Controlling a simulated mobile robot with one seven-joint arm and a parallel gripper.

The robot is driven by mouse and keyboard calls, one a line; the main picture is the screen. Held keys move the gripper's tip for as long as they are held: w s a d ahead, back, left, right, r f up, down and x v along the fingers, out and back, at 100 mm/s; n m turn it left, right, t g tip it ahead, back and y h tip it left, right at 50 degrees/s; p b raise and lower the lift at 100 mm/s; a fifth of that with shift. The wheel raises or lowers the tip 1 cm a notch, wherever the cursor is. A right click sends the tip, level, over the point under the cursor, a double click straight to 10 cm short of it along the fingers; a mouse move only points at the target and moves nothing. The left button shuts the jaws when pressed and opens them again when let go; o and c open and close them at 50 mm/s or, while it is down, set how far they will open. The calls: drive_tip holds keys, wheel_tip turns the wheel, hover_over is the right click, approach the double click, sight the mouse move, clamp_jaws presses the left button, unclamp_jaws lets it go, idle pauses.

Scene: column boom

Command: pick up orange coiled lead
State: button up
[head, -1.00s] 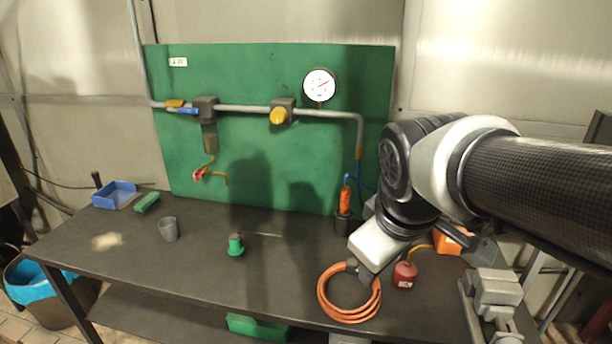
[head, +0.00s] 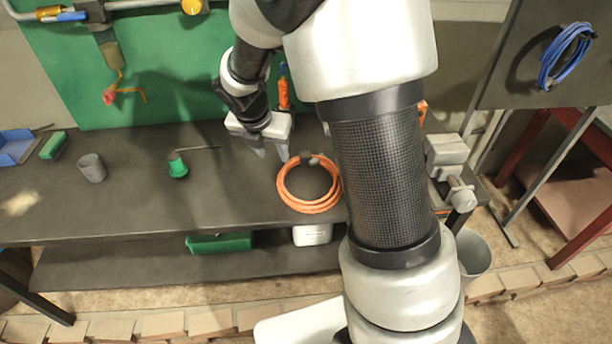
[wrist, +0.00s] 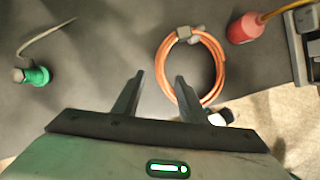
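The orange coiled lead (head: 284,192) lies on the dark workbench near its front edge, a ring of a few loops with a grey clip at its far side. It also shows in the wrist view (wrist: 219,62), right of centre. My gripper (head: 272,157) is above the bench at the upper left of the coil in the head view.
A green knob-like piece (head: 178,168), a thin rod (head: 200,148) and a grey cup (head: 92,168) stand or lie to the left. A red container (wrist: 245,27) is close right of the coil. A grey vise (head: 448,160) is at the bench's right end.

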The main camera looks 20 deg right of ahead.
hover_over(282, 172)
drive_tip(key=s+a, duration=0.2)
drive_tip(key=f, duration=0.5)
drive_tip(key=shift+w+d+f, duration=0.25)
drive_tip(key=shift+f, duration=0.1)
drive_tip(key=x, duration=0.5)
drive_tip(key=shift+s+d+f+b, duration=0.1)
drive_tip(key=shift+s+f+b, duration=0.1)
drive_tip(key=shift+b, duration=0.2)
drive_tip(key=shift+r, duration=0.1)
clamp_jaws()
